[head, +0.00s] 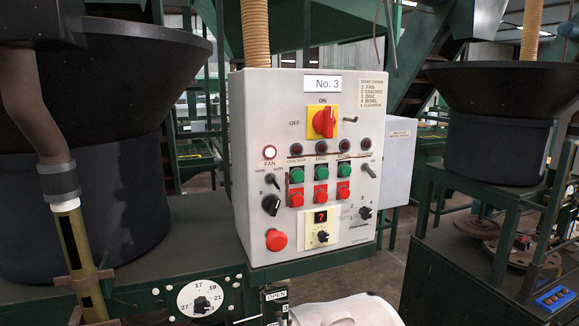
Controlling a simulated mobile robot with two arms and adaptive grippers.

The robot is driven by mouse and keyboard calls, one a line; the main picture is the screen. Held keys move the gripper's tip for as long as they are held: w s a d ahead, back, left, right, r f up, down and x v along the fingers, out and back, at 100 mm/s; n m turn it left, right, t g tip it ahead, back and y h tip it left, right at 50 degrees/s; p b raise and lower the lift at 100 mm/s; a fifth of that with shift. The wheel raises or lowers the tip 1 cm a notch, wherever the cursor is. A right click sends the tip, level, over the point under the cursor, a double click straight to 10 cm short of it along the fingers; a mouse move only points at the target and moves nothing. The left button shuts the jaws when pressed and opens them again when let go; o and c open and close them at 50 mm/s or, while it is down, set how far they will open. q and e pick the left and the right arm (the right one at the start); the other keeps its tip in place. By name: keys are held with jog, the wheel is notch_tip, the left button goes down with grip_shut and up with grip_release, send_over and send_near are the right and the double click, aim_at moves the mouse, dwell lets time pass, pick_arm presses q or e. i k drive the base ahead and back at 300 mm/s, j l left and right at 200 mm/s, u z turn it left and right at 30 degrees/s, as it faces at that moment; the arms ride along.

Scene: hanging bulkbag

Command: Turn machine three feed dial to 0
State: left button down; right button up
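The control box (240,150) labelled "No. 3" stands in the middle of the head view. Low on its face is a pale yellow plate (310,239) with a small red display (320,217) that reads 7. A black knob (323,236) sits under the display. To its right is another black knob (366,213) with small numerals around it. A larger black knob (271,205) with a "0" beside it is at the left. I cannot read which knob is labelled feed. Neither of my grippers shows.
A red switch (324,122) on yellow, green and red buttons and a red stop button (276,240) share the panel. A white round dial (200,299) is below left. Dark hoppers (100,130) flank the box. A white rounded object (345,310) is below it.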

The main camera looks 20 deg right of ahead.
aim_at(323, 236)
jog(key=z, duration=0.5)
jog(key=j+z, duration=0.15)
jog(key=z, duration=0.85)
jog(key=k+j+z, duration=0.15)
jog(key=k+j, duration=0.1)
jog(key=j, duration=0.05)
